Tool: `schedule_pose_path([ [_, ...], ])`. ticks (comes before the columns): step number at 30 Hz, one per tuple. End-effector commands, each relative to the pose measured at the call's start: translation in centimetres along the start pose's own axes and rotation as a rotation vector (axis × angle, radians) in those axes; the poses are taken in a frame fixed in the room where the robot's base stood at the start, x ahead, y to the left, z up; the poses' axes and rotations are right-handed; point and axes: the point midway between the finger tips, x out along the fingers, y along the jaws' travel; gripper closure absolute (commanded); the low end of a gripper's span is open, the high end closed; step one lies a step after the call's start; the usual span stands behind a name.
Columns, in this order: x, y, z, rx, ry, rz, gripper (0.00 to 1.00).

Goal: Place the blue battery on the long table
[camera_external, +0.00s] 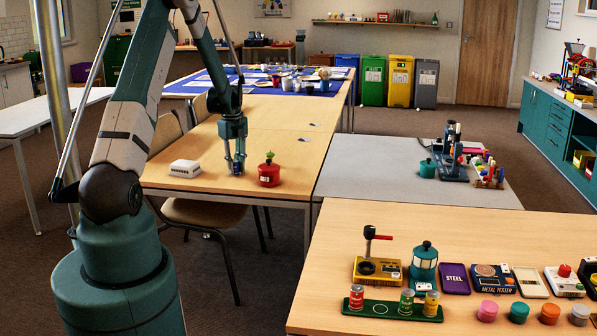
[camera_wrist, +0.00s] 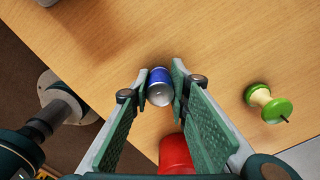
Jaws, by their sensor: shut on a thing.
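The blue battery (camera_wrist: 160,86), with a silver end, sits between the two fingertips of my gripper (camera_wrist: 160,84) in the wrist view, and the jaws are shut on it. In the external view my gripper (camera_external: 236,168) points down at the near end of the long table (camera_external: 270,112), a light wooden top.
A red pot (camera_external: 269,175) stands just right of my gripper, and a white box (camera_external: 185,168) lies to its left. The wrist view shows a green and cream spool-shaped thing (camera_wrist: 266,103) at right and a red thing (camera_wrist: 175,155) below the fingers. Bare wood lies beyond.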

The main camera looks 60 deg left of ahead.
Motion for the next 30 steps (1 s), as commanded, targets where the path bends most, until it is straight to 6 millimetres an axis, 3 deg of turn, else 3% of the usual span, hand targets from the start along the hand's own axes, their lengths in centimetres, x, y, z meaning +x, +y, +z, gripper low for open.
schedule_pose_path([
  [15, 0.51, 0.01, 0.0, 0.0, 0.0, 0.0, 0.95],
  [16, 0.48, 0.01, 0.0, 0.0, 0.0, 0.0, 0.78],
  [19, 0.43, 0.01, -0.01, 0.0, 0.0, 0.0, 0.66],
  [30, 0.4, 0.01, 0.0, 0.0, 0.0, 0.0, 0.66],
])
